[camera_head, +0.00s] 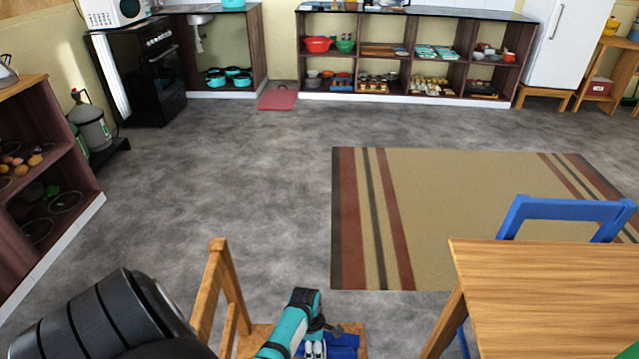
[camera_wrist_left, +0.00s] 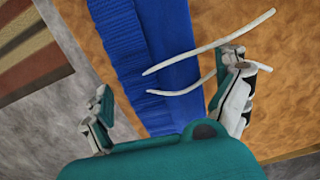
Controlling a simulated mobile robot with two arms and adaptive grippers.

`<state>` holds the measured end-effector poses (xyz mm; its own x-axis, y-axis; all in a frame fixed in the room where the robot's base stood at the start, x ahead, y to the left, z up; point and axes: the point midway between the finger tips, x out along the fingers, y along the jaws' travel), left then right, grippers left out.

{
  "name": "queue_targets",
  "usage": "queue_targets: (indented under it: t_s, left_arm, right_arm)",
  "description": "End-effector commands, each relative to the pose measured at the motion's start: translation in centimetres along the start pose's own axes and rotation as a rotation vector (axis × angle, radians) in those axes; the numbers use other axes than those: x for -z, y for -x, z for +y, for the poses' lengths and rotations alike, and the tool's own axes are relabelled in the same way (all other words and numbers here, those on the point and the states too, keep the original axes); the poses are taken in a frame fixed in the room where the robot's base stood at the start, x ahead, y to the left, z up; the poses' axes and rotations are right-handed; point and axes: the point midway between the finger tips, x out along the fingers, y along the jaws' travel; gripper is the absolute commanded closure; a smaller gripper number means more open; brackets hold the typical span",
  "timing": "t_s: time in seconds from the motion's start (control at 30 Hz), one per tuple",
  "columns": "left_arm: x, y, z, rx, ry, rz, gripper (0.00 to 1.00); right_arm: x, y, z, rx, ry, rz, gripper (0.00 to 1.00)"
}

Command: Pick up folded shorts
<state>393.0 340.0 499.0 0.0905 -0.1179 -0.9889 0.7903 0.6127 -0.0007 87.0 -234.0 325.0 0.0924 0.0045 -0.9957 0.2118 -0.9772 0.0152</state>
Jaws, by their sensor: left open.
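The folded blue shorts (camera_head: 343,342) lie on the seat of a wooden chair (camera_head: 228,290) at the bottom of the head view. In the left wrist view the shorts (camera_wrist_left: 155,50) show a ribbed waistband and two pale drawstrings, on the brown wooden seat (camera_wrist_left: 275,100). My left gripper (camera_head: 318,343) is over the shorts. In the left wrist view its open fingers (camera_wrist_left: 167,103) are spread on either side of the blue cloth, with nothing held between them. Whether the fingertips touch the cloth or seat cannot be told. My right gripper is out of view.
A wooden table (camera_head: 550,290) and a blue chair (camera_head: 565,210) stand at the right. A striped rug (camera_head: 450,210) lies beyond. A low shelf (camera_head: 50,160) is at the left. The grey floor (camera_head: 220,160) in the middle is clear.

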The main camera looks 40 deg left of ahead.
Motion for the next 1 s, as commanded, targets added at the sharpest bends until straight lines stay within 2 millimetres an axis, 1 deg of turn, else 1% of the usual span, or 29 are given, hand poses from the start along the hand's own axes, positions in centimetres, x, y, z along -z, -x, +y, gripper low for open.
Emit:
queue_targets:
  t_s: [0.13, 0.17, 0.57, 0.6, 0.83, 1.0]
  left_arm:
    - [-0.02, 0.08, 0.03, -0.001, 0.000, 0.000, 0.00]
    - [-0.01, 0.08, 0.03, -0.001, 0.000, 0.000, 0.03]
    - [-0.01, 0.10, 0.02, 0.000, 0.000, 0.000, 0.55]
    - [-0.02, 0.11, 0.04, -0.001, 0.000, 0.000, 0.56]
    - [-0.02, 0.18, 0.03, -0.001, 0.000, 0.000, 0.56]
    - [-0.02, 0.83, 0.04, 0.000, -0.001, 0.000, 0.56]
  right_arm:
    - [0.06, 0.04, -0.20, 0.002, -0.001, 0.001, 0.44]
    - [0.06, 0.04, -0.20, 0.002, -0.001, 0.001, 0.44]
    - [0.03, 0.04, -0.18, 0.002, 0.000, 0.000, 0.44]
    - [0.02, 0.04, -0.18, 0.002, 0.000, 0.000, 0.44]
    - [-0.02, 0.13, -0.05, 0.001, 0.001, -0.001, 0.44]
    - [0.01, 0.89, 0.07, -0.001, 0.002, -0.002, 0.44]
